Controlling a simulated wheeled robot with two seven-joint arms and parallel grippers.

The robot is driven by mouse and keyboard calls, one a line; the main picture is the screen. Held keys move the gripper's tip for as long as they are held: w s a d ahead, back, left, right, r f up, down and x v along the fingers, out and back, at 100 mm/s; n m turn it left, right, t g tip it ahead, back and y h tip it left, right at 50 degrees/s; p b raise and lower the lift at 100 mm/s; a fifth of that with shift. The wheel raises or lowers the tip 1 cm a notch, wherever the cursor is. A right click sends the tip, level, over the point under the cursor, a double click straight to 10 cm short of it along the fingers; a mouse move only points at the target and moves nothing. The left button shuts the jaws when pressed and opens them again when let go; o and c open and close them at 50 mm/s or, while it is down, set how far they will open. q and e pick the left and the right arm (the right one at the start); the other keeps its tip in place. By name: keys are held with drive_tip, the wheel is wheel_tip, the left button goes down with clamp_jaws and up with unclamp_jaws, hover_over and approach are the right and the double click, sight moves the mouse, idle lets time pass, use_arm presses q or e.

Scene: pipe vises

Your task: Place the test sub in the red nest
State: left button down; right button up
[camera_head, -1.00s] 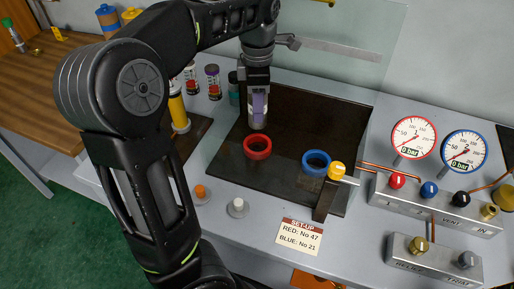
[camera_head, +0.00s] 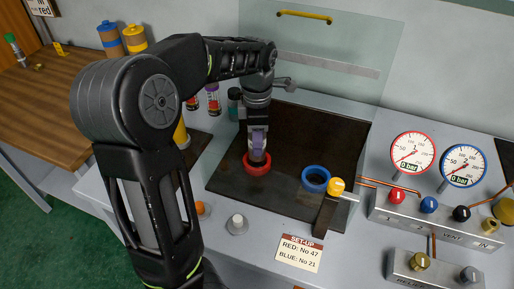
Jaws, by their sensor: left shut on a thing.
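The red nest (camera_head: 257,169) is a red ring on the dark plate, left of the blue ring (camera_head: 315,179). My left gripper (camera_head: 258,146) points down right above the red nest and is shut on the test sub (camera_head: 258,157). The fingers hide most of the test sub. Its lower end shows dark and lies within the outline of the red nest; whether it is seated on the bottom I cannot tell. My right gripper is not in view.
A yellow-knobbed lever (camera_head: 336,186) stands right of the blue ring. A clear upright panel (camera_head: 330,60) is behind the plate (camera_head: 300,130). Two gauges (camera_head: 411,152) and a valve block stand at right. A set-up card (camera_head: 299,253) lies in front.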

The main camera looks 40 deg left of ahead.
use_arm(q)
drive_tip(key=shift+f, duration=1.75)
drive_tip(key=shift+f, duration=0.1)
drive_tip(key=c, duration=0.8)
unclamp_jaws()
drive_tip(key=shift+o, duration=0.2)
wheel_tip(320, 180, up, 12)
drive_tip(key=shift+r, duration=0.1)
